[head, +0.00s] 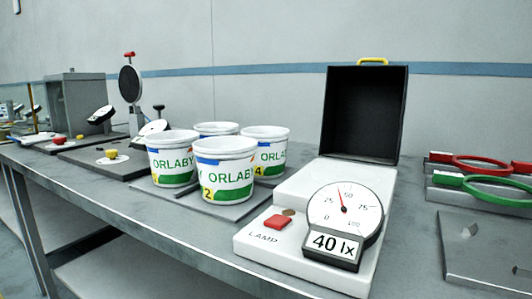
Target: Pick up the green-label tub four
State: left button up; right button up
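Tub four (272,157) is a white tub with a green ORLABY label and a yellow tag marked 4. It stands upright at the right of a group of similar tubs on a grey plate (150,188). Tub two (226,174), tagged 2, stands in front and hides part of tub four's left side. Another tub (172,160) stands at the left; its yellow tag is too small to read. A further tub (216,128) stands behind, mostly hidden. Neither of my grippers is in view.
Right of the tubs is a white lamp unit (290,262) with a red button, a dial, a 40 lx display and an open black box (363,112). Red (470,164) and green (490,188) ring tools lie at far right. Instruments (131,84) stand left. The bench (105,193) front edge is clear.

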aim_at(271, 154)
jog(key=k+j, duration=0.15)
jog(key=j, duration=0.2)
jog(key=k+j+u, duration=0.1)
jog(key=j, duration=0.25)
jog(key=k+j, duration=0.25)
jog(key=j+u, duration=0.05)
